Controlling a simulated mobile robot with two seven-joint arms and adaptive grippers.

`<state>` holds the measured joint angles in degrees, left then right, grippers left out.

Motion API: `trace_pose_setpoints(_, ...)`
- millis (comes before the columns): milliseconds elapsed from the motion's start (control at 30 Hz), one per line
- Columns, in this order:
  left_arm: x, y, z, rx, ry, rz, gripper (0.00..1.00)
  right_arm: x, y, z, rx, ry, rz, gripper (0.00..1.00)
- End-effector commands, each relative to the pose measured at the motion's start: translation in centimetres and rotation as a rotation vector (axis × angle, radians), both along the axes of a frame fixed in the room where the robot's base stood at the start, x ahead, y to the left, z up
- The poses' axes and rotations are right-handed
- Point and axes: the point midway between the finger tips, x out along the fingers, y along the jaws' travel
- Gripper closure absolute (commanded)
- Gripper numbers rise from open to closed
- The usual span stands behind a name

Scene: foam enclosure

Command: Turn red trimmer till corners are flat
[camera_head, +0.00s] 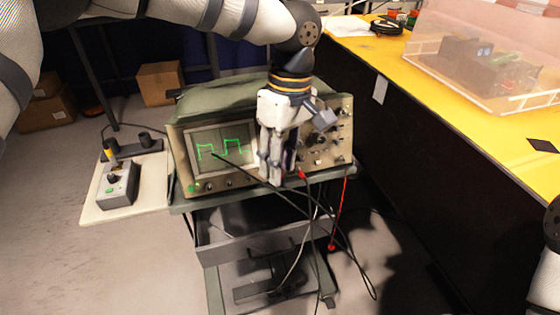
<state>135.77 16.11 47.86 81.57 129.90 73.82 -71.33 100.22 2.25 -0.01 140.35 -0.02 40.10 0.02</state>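The oscilloscope (180,160) stands on a cart, and its screen (243,166) shows a green square-like trace with uneven tops. My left gripper (272,180) points down in front of the scope's face, just right of the screen, and hides part of the panel. Its fingers look close together, but I cannot tell whether they are shut or hold anything. A small red part (302,175) shows beside the fingers at the panel's lower edge; I cannot tell whether it is the trimmer. My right gripper is out of view.
Black cables and a red lead (339,215) hang before the cart (205,235). A small grey box (118,190) with a knob sits on a pale side board (152,192). A yellow-topped bench (460,125) with a clear case (490,60) stands at right.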

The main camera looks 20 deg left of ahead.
Motion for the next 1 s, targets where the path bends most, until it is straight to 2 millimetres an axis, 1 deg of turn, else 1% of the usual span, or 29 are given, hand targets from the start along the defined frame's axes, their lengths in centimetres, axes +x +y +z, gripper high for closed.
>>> trace_pose_setpoints(100,-0.07,0.04,-0.40,0.001,0.000,0.000,0.70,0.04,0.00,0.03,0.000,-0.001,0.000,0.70)
trace_pose_setpoints(267,-0.07,0.03,-0.43,0.001,0.000,0.000,0.70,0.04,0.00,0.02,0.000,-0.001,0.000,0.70)
trace_pose_setpoints(300,-0.07,0.02,-0.43,0.000,0.001,0.000,0.74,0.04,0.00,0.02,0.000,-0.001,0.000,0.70)
trace_pose_setpoints(333,-0.06,0.02,-0.43,0.000,0.001,0.000,0.81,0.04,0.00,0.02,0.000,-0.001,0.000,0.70)
trace_pose_setpoints(367,-0.06,0.03,-0.43,0.000,0.001,0.000,0.88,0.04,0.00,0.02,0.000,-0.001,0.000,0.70)
trace_pose_setpoints(400,-0.06,0.02,-0.43,0.000,0.001,0.000,0.97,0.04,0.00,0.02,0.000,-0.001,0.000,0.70)
trace_pose_setpoints(433,-0.06,0.03,-0.41,0.000,0.001,0.000,1.00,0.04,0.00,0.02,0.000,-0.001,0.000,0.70)
trace_pose_setpoints(667,-0.04,0.00,-0.40,0.007,0.005,0.024,1.00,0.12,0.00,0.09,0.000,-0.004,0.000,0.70)
trace_pose_setpoints(733,0.01,-0.11,-0.34,0.027,0.020,0.105,1.00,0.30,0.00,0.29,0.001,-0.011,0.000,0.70)
trace_pose_setpoints(900,0.19,-0.13,-0.54,0.099,0.071,0.370,1.00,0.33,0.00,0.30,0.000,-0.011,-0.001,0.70)
trace_pose_setpoints(1000,0.20,-0.13,-0.56,0.124,0.087,0.456,1.00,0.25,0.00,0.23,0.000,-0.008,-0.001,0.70)
